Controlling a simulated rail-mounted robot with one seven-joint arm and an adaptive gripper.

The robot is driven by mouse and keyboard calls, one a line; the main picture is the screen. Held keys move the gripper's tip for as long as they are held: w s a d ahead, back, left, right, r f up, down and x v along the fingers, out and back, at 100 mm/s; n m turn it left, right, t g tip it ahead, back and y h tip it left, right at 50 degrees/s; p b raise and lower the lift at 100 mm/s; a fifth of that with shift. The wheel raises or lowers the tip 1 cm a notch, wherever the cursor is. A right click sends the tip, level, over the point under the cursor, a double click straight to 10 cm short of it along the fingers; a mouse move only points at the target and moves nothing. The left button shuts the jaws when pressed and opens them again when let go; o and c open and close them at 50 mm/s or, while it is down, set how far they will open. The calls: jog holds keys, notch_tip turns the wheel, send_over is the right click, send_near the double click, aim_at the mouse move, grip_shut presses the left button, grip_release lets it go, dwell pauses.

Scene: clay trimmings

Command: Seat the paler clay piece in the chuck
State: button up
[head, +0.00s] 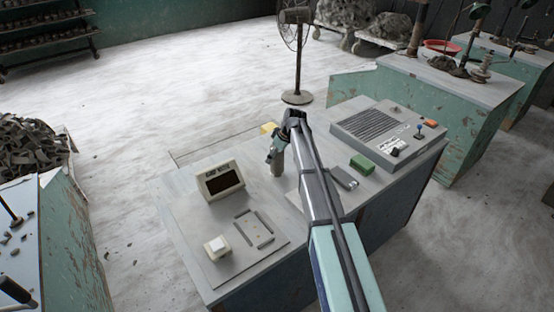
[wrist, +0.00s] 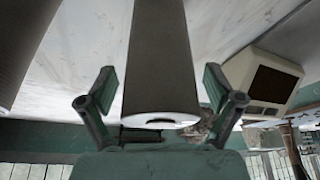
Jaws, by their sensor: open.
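A grey cylindrical piece (wrist: 160,60) fills the middle of the wrist view, its near end pale with a dark slot. My gripper (wrist: 158,85) is open, with one finger on each side of it; I cannot tell whether either finger touches. A second, darker grey-brown cylinder (wrist: 18,40) is cut off at the upper left of the wrist view. In the head view my gripper (head: 273,152) is over the bench beside an upright beige-grey cylinder (head: 278,163), partly hidden by the arm. I cannot tell which cylinder is the paler clay piece, and cannot make out the chuck for certain.
On the bench (head: 180,205) stand a cream display box (head: 221,182), a small pale button box (head: 217,247), a rectangular bracketed outline (head: 253,230), a green block (head: 362,164) and a grilled control panel (head: 375,130). A fan (head: 297,97) stands behind.

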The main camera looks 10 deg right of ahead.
grip_shut()
dwell(0.4)
